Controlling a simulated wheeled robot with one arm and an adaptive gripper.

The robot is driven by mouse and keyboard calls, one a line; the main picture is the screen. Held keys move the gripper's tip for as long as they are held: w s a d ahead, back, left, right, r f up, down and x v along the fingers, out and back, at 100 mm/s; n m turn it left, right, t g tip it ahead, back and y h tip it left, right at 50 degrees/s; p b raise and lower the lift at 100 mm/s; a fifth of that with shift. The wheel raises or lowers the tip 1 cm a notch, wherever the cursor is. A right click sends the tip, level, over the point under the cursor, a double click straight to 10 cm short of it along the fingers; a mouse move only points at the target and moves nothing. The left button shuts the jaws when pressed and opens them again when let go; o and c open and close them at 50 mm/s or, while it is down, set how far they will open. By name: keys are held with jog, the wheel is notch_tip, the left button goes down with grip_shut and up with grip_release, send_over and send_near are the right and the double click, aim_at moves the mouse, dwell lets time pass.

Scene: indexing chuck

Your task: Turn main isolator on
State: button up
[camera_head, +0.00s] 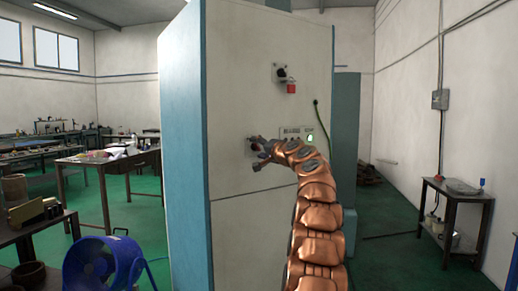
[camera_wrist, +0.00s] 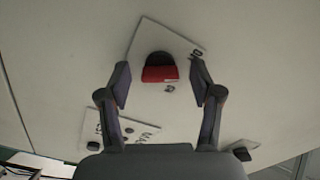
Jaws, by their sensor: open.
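In the wrist view, a red and black rotary switch (camera_wrist: 160,70) sits on a pale plate (camera_wrist: 142,40) on the wall of a tall cabinet. The plate has small marks at its right and below the switch. My gripper (camera_wrist: 161,84) is open, with one finger on each side of the red part and a gap at both sides. In the head view, my gripper (camera_head: 257,151) is close to the cabinet face (camera_head: 230,80) and hides most of what lies behind it.
Higher on the cabinet is a black knob (camera_head: 282,74) with a red tag (camera_head: 291,88). A blue fan (camera_head: 100,265) stands at lower left, a trolley (camera_head: 452,200) at right.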

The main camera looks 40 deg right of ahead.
jog(key=c, duration=1.1)
jog(key=shift+c, duration=0.2)
jog(key=shift+r+m+p, duration=0.15)
jog(key=shift+m+p, duration=0.15)
jog(key=shift+p, duration=0.05)
jog(key=m+p, duration=0.4)
jog(key=p, duration=0.1)
jog(key=shift+r, duration=0.2)
jog(key=m+p, duration=0.4)
jog(key=shift+f+m+p, duration=0.1)
jog(key=shift+m+p, duration=0.2)
jog(key=shift+p, duration=0.05)
jog(key=shift+f+m+p, duration=0.25)
jog(key=shift+m+p, duration=1.15)
